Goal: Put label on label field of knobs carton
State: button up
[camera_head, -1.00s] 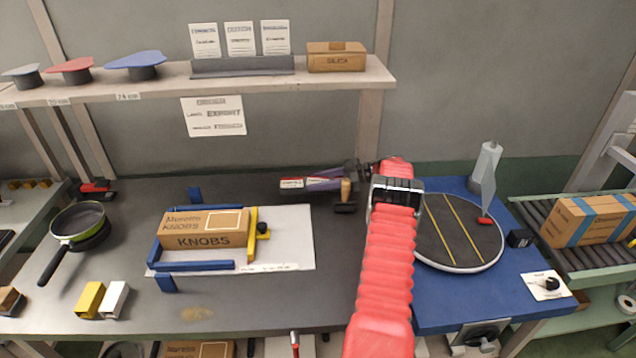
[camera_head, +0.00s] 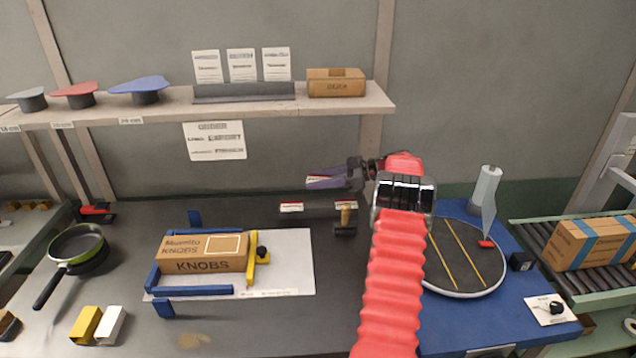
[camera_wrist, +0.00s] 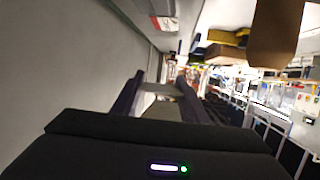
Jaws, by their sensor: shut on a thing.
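The knobs carton (camera_head: 205,265) lies at left centre on the bench, between blue rails (camera_head: 190,291) and a yellow clamp bar (camera_head: 252,258). Its label field (camera_head: 222,244) is a pale-outlined rectangle on the top face, and it looks empty. My gripper (camera_head: 312,182) is above the back of the bench, right of the carton and apart from it. Its purple fingers are shut on a small label (camera_head: 316,179), mostly hidden by them. In the wrist view a pale strip shows between the fingers (camera_wrist: 158,88). Another white-and-red label (camera_head: 291,207) sits below the gripper on a dark holder.
A holder post (camera_head: 346,214) stands just below my gripper. A round turntable (camera_head: 465,255) is at right, a pan (camera_head: 76,246) at left, and a yellow and a white block at front left. A shelf (camera_head: 300,103) runs behind.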

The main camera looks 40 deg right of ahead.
jog(key=s+a, duration=1.1)
jog(key=s, duration=0.2)
jog(key=shift+s+a, duration=0.35)
jog(key=shift+s, duration=0.05)
dwell(0.5)
jog(key=shift+s, duration=0.1)
